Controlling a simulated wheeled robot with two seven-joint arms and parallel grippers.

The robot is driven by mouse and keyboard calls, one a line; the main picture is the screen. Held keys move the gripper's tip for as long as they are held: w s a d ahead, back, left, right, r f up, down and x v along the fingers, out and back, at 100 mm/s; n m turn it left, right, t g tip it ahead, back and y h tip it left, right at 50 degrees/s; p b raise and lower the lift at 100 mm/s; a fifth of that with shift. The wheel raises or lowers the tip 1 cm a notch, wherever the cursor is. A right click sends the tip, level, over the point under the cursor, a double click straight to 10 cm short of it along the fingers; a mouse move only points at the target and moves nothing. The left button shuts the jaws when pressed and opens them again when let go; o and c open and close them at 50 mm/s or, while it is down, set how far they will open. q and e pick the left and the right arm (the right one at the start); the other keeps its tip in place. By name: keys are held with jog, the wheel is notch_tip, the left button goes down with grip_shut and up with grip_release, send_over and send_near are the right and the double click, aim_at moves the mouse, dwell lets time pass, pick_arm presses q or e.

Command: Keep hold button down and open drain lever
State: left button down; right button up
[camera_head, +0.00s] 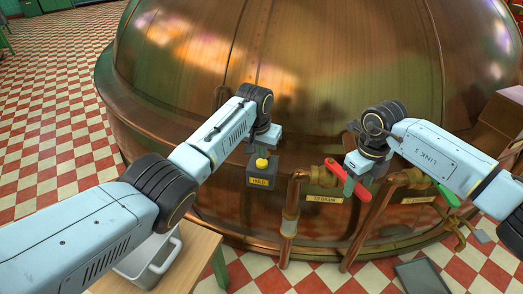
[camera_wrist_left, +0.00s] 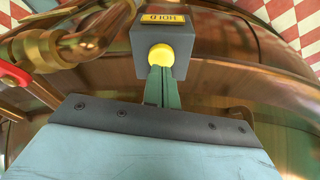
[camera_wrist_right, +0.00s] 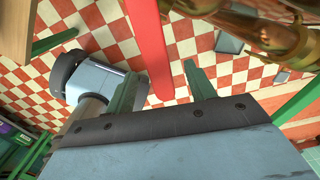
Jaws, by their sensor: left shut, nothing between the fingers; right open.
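The yellow button (camera_head: 262,163) sits on top of a dark box (camera_head: 261,177) labelled HOLD, in front of the copper kettle. In the left wrist view, the shut, empty fingers of my left gripper (camera_wrist_left: 160,72) have their tips at the yellow button (camera_wrist_left: 161,56); whether it is pressed in, I cannot tell. The red lever (camera_head: 338,174) slants across a copper pipe beside a label that seems to read TO DRAIN. My right gripper (camera_wrist_right: 163,78) is open at this lever. In the right wrist view, the red lever (camera_wrist_right: 148,40) shows between its two fingers, not clamped.
The copper kettle (camera_head: 330,50) fills the background. Copper pipes (camera_head: 292,205) stand close around the red lever. A green lever (camera_head: 447,195) is to its right. A grey container (camera_head: 150,262) stands on a wooden table (camera_head: 205,245) at lower left. A grey tray (camera_head: 422,276) lies on the tiled floor.

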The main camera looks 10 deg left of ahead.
notch_tip(320, 180, up, 16)
jog(key=p, duration=1.5)
notch_tip(320, 180, up, 10)
jog(key=p, duration=0.7)
jog(key=shift+f, duration=0.1)
dwell(0.4)
